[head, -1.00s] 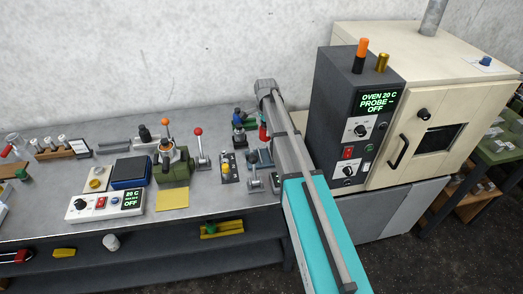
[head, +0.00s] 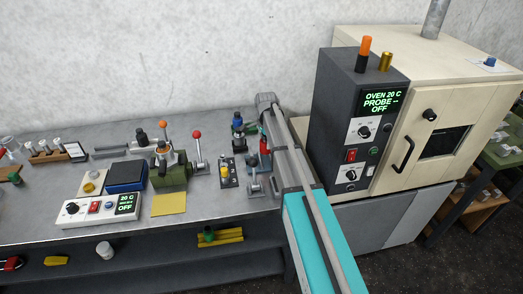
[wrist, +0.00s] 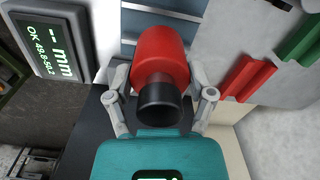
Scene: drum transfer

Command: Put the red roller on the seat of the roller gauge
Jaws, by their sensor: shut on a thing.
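The red roller (wrist: 160,55), with a black end (wrist: 159,103) facing the wrist camera, is between the two grey fingers of my gripper (wrist: 159,80). My gripper is shut on its sides. In the head view the red roller (head: 264,144) shows as a small red patch beside my arm, which hides most of the gripper. The roller gauge's display (wrist: 45,50) is at the left of the wrist view and reads "-- mm, OK 49.8-50.2". The gauge's seat cannot be made out behind the roller, and I cannot tell whether the roller touches anything.
A red strip (wrist: 246,78) and a green strip (wrist: 298,38) are at the right of the wrist view. In the head view, a green device (head: 172,168) and a red-knobbed lever (head: 198,150) stand left of my arm. The oven (head: 430,130) stands to the right.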

